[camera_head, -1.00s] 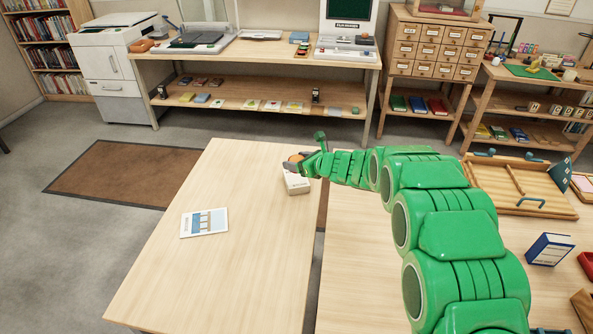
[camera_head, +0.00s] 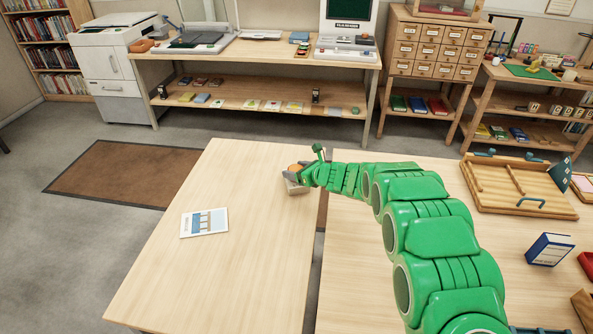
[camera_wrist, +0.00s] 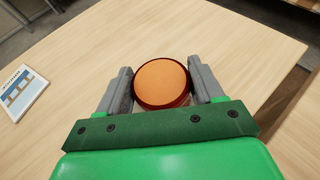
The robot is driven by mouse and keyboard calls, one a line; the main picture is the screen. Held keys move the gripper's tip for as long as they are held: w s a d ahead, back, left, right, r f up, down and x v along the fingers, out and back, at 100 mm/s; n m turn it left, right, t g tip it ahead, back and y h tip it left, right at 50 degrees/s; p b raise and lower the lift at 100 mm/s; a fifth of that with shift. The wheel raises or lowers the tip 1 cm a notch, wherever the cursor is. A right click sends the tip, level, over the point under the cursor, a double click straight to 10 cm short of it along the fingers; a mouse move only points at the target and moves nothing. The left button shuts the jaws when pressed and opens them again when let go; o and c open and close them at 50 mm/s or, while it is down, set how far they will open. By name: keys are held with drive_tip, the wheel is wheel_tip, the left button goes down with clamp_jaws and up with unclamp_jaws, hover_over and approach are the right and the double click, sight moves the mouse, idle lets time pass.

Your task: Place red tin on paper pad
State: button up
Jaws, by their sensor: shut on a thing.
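The red tin (camera_wrist: 162,83) has a round orange top and dark red sides. In the wrist view it sits between the two grey fingers of my gripper (camera_wrist: 163,88), which is shut on it.
A picture card (camera_head: 204,222) lies on the left table (camera_head: 225,270), also seen in the wrist view (camera_wrist: 22,92); the surface around it is clear. A narrow gap separates this table from the right one, with a wooden tray (camera_head: 490,205) and blue box (camera_head: 550,249).

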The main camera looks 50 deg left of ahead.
drive_tip(key=o, duration=1.1)
drive_tip(key=shift+f, duration=0.1)
